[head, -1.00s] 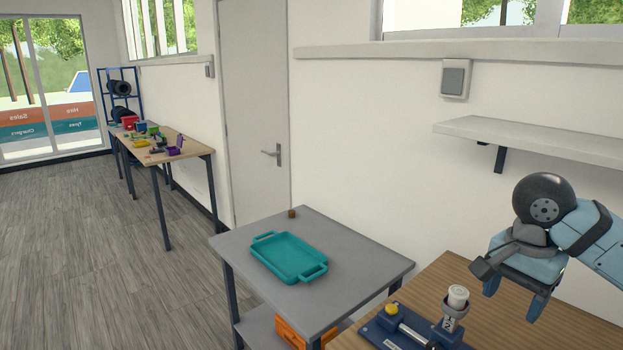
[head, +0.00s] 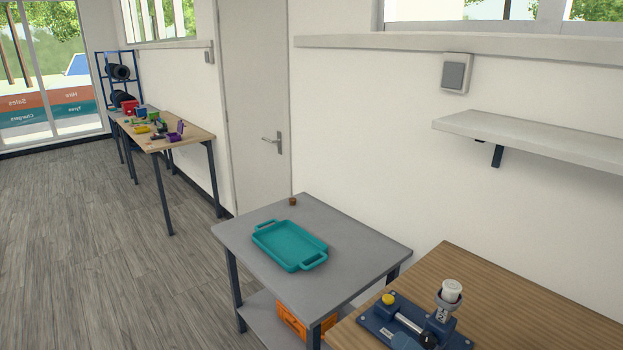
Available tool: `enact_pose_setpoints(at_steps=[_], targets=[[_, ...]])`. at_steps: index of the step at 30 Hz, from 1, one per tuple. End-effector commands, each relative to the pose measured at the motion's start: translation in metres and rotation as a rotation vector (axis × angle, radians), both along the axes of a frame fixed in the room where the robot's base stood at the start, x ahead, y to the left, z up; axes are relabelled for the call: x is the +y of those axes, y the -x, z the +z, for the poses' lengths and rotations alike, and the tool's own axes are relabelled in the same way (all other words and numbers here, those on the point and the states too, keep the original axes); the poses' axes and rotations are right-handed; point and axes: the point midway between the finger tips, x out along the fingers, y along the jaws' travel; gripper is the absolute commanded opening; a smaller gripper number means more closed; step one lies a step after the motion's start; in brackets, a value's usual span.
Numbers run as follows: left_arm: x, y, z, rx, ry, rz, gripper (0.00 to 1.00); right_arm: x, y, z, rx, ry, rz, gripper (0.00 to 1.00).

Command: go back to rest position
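Neither of my grippers shows in the head view now. The wooden bench (head: 502,300) at the lower right carries a dark blue fixture (head: 377,327) with a yellow knob (head: 388,299) and a metal cylinder. A white-capped piece (head: 452,288) stands upright at the fixture's right side. No arm or gripper is over the bench in this view.
A grey table (head: 345,257) holds an empty teal tray (head: 290,246) and a small brown object (head: 292,201). An orange bin (head: 291,318) sits on its lower shelf. A wall shelf (head: 540,141) juts out at the right. Open floor (head: 110,260) lies at the left.

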Motion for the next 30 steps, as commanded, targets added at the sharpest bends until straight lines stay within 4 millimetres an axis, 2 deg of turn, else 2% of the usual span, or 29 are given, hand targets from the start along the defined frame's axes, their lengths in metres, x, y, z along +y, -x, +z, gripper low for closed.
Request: enact_pose_setpoints(at_steps=[1,4,6,9,12,15,18,30], targets=[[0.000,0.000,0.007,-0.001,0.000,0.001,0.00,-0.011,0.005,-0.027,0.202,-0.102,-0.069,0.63],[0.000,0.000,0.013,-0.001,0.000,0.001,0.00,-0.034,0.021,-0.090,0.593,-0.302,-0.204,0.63],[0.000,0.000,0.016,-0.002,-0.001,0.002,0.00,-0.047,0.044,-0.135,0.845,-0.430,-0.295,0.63],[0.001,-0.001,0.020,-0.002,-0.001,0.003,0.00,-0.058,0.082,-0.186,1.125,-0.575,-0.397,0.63],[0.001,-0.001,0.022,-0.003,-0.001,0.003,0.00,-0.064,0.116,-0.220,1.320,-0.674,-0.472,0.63],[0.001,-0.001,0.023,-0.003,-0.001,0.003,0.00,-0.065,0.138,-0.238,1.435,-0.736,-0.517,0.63],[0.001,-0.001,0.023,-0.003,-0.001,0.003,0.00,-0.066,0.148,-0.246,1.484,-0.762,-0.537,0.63],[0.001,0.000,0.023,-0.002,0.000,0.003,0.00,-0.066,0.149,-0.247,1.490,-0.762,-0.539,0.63]])
